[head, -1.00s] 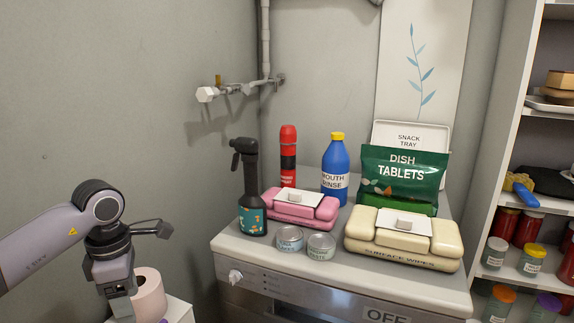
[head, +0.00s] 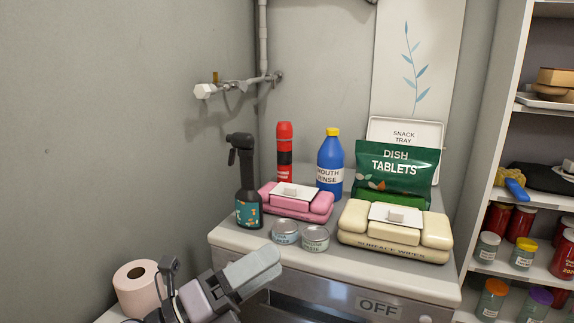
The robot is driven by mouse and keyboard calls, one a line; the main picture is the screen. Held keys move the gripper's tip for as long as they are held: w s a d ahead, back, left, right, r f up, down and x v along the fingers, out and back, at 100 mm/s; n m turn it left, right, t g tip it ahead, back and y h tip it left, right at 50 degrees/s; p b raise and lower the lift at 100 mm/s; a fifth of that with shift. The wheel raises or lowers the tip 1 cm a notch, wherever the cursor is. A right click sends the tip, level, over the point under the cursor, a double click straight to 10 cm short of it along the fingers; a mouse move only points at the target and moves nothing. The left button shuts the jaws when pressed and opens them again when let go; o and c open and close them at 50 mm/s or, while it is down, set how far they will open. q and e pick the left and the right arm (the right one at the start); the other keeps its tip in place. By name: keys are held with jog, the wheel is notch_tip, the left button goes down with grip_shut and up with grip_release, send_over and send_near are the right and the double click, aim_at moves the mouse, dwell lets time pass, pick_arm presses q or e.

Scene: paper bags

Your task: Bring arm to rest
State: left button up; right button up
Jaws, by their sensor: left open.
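My left gripper (head: 244,276) is at the bottom of the head view, left of centre, in front of the white-topped appliance (head: 236,239). It is open, and I see nothing between its fingers. Part of its arm is cut off by the lower edge of the picture. It covers part of the appliance's front left side. My right gripper is not in the head view.
On the appliance stand a black spray bottle (head: 248,208), two small tins (head: 285,232), pink wipes (head: 285,206), cream wipes (head: 380,237), a blue bottle (head: 330,163) and a green pouch (head: 397,172). A paper roll (head: 135,289) stands left of my gripper. Shelves (head: 487,150) are right.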

pick_arm(q)
jog(key=a+f+n+t+y, duration=0.3)
jog(key=a+f+n+y, duration=0.2)
jog(key=a+n+y, duration=0.6)
jog(key=a+f+n+t+y, duration=0.4)
jog(key=f+n+y, duration=0.25)
jog(key=n, duration=0.85)
jog(key=s+a+f+n+g+y, duration=0.15)
jog(key=s+f+n+g, duration=0.25)
jog(key=s+f+g, duration=0.6)
jog(key=s+a+f+n+g, duration=0.35)
jog(key=s+f, duration=0.25)
jog(key=s, duration=0.7)
jog(key=w+d+f+t+h+p, duration=0.1)
jog(key=w+d+t+h+p, duration=0.1)
jog(key=w+t+p, duration=0.4)
jog(key=shift+w+d+f+p, duration=0.35)
jog(key=shift+d+p, duration=0.3)
jog(key=shift+p, duration=0.2)
